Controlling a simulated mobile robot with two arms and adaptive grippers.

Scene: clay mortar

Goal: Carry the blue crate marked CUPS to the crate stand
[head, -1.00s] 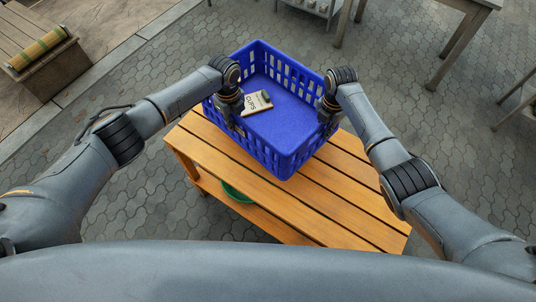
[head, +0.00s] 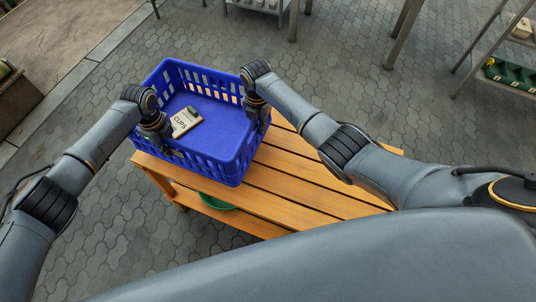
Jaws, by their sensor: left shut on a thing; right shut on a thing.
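The blue crate (head: 208,170) with slotted walls is left of centre in the head view, over the far left end of a slatted wooden table. A tag reading CUPS (head: 184,121) with a dark clip shows inside it. My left gripper (head: 170,146) is shut on the crate's near left wall. My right gripper (head: 259,110) is shut on the opposite, right wall. The crate looks about level and empty apart from the tag. I cannot tell whether its bottom touches the table. I cannot tell which furniture is the crate stand.
The slatted table (head: 310,190) has bare boards right of the crate and a green item (head: 216,202) on its lower shelf. A shelf rack with a green tray (head: 510,74) stands at the far right. Table legs (head: 403,35) stand at the back. Paving between is clear.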

